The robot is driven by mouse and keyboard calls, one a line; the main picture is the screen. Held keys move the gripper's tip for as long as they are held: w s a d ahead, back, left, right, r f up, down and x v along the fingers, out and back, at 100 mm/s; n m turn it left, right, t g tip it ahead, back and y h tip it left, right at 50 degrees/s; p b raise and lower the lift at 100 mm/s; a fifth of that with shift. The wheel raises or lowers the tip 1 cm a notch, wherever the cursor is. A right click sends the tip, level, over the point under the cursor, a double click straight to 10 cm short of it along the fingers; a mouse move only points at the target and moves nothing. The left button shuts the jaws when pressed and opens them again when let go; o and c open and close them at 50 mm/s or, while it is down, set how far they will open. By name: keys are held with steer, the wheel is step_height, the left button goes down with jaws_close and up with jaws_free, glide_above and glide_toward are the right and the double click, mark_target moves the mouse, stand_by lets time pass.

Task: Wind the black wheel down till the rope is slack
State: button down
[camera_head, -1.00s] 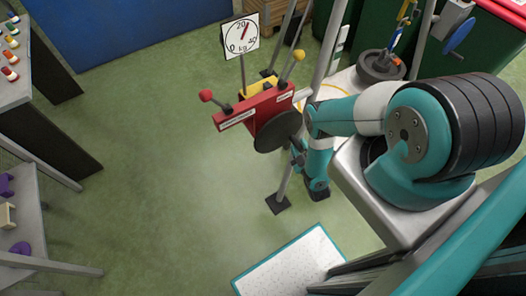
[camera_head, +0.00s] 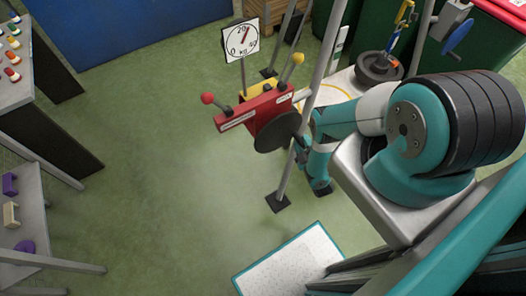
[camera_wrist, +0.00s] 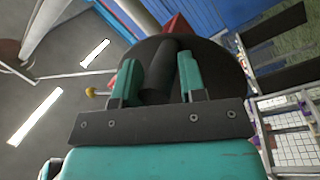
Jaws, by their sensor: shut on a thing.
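The black wheel (camera_head: 277,132) is a dark disc on the front of a red winch box (camera_head: 255,108). My gripper (camera_wrist: 158,80) is shut on the wheel's dark handle (camera_wrist: 156,88), with one teal finger on each side in the wrist view. A yellow hook (camera_head: 405,14) with a blue and orange piece hangs over a dark round weight (camera_head: 380,68). I cannot clearly make out the rope. A white kg dial (camera_head: 241,40) has a red needle near 20.
Grey poles (camera_head: 322,70) stand close to my arm. Levers with red and yellow knobs top the red box. A blue wheel (camera_head: 459,35) is at the upper right. Tables stand at the left, and a white-topped board (camera_head: 290,265) lies below. The green floor between is clear.

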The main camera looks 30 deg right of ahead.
steer(key=shift+w+d+r+n, duration=0.1)
steer(key=shift+r+n, duration=0.2)
steer(key=shift+r, duration=0.05)
steer(key=shift+d+r+n+t+y+p, duration=0.35)
steer(key=shift+r+n+p, duration=0.5)
steer(key=shift+n, duration=0.45)
steer(key=shift+f, duration=0.1)
steer(key=c, duration=0.7)
jaws_free()
steer(key=shift+s, duration=0.2)
